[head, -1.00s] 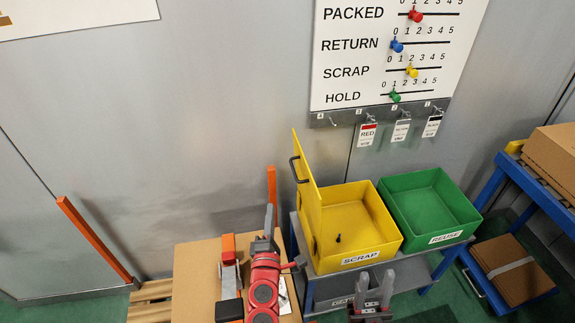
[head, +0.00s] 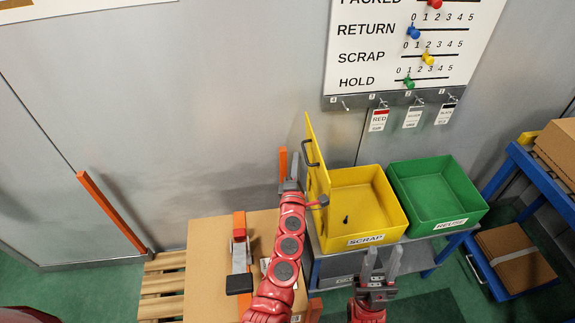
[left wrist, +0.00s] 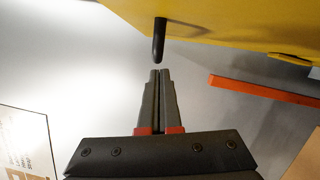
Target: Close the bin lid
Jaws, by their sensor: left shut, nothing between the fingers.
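The yellow bin (head: 385,211) marked SCRAP stands on a grey stand with its yellow lid (head: 316,175) raised upright along its left side. The lid's black handle (head: 313,155) faces left. My left gripper (head: 292,160) is just left of the lid, near the handle. In the left wrist view, its fingers (left wrist: 160,75) are shut and empty, with a small gap to the dark handle (left wrist: 159,42) on the yellow lid (left wrist: 230,25). My right gripper (head: 383,258) is open and empty in front of the bin.
A green bin (head: 468,206) marked REUSE stands right of the yellow one. A small black object (head: 346,219) lies inside the yellow bin. A blue cart (head: 540,190) stands at right.

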